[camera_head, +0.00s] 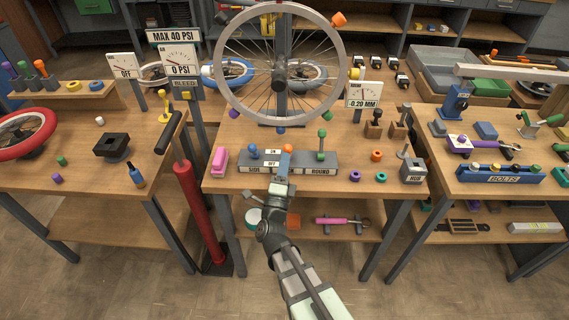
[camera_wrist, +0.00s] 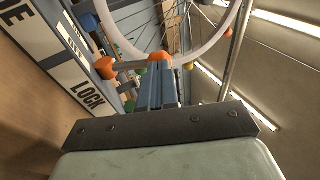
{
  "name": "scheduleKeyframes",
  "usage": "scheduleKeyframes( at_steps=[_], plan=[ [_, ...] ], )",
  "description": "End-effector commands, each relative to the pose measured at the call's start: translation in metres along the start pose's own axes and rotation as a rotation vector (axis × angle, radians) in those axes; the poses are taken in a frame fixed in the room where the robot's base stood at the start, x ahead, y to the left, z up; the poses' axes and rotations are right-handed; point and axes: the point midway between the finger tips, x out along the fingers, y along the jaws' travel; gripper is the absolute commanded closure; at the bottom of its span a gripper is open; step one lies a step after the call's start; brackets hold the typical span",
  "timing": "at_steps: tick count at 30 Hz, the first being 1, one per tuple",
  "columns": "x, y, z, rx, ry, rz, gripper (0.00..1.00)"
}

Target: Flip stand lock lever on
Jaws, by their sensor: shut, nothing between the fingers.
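The stand base (camera_head: 321,163) is a grey block on the middle bench, with SIDE and ROUND labels and a small OFF plate. In the wrist view the OFF (camera_wrist: 74,42) and LOCK (camera_wrist: 90,98) labels show on its front face. A lever with an orange knob (camera_wrist: 104,68) and grey rod sticks out beside these labels.
A spoked wheel (camera_head: 338,88) stands above the base. A pink block (camera_head: 220,160) is left; a HUB box (camera_head: 413,171) and small rings are right. A red pump (camera_head: 200,212) stands at the left.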

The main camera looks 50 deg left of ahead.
Motion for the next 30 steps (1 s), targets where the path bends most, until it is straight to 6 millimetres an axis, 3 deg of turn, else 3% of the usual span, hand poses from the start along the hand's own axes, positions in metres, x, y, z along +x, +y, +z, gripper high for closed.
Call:
scheduleKeyframes(
  at_steps=[23, 30],
  plan=[
    [0.023, -0.013, 0.004, -0.042, 0.000, 0.274, 1.00],
    [0.034, -0.014, 0.005, -0.042, 0.000, 0.268, 1.00]
  ],
)
